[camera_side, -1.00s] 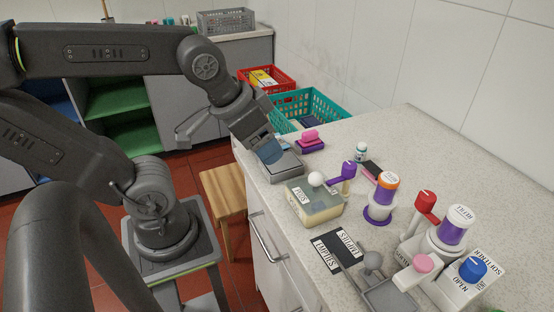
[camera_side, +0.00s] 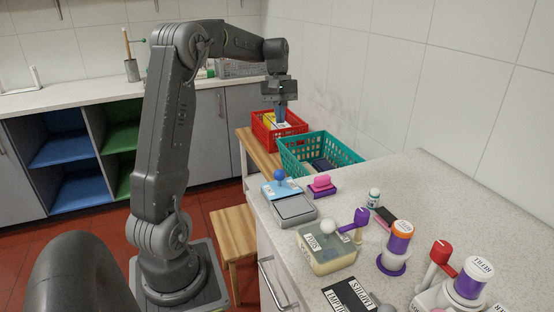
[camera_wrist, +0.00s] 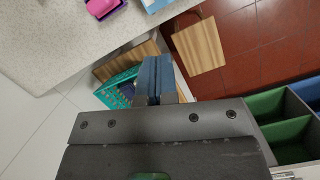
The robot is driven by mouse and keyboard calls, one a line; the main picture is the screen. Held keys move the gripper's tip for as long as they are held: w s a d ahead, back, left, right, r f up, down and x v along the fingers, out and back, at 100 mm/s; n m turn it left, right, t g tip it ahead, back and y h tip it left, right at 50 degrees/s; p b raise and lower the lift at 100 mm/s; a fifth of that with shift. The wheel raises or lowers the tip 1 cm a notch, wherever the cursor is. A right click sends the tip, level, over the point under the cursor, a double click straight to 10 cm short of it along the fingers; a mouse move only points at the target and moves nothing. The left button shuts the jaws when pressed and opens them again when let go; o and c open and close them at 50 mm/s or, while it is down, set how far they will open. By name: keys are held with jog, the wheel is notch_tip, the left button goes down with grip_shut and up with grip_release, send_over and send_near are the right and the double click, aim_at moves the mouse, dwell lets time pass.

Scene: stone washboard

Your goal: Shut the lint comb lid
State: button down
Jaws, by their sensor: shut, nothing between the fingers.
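A low grey tray-like box (camera_side: 296,210) sits on the counter near its far left corner. A light-blue panel with a blue ball knob (camera_side: 280,176) is at its back edge; I take this to be the lint comb box and lid. I cannot read its label or tell the panel's exact angle. My gripper (camera_side: 281,118) is away from it, farther back, pointing down over the red crate. Its blue fingers are together and empty in the wrist view (camera_wrist: 156,70). A corner of the light-blue panel shows at the top of the wrist view (camera_wrist: 155,4).
The red crate (camera_side: 262,133) and teal crate (camera_side: 345,153) stand behind the counter. A pink-and-purple block (camera_side: 322,185) is right beside the panel. A white-knobbed box (camera_side: 327,258) stands in front. A wooden stool (camera_side: 232,235) is left of the counter.

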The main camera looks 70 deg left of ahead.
jog(key=a+f+n, duration=0.1)
jog(key=a, duration=0.3)
send_near(281, 180)
jog(key=a+f, duration=0.4)
jog(key=f, duration=0.2)
jog(key=shift+w+d+r+h, duration=0.1)
jog(key=shift+w+d+h, duration=0.1)
jog(key=shift+d, duration=0.15)
jog(key=shift+w+d+r+h, duration=0.1)
jog(key=shift+d+h, duration=0.1)
jog(key=shift+d, duration=0.1)
jog(key=d, duration=0.9)
jog(key=shift+d+f, duration=0.1)
jog(key=shift+d, duration=0.05)
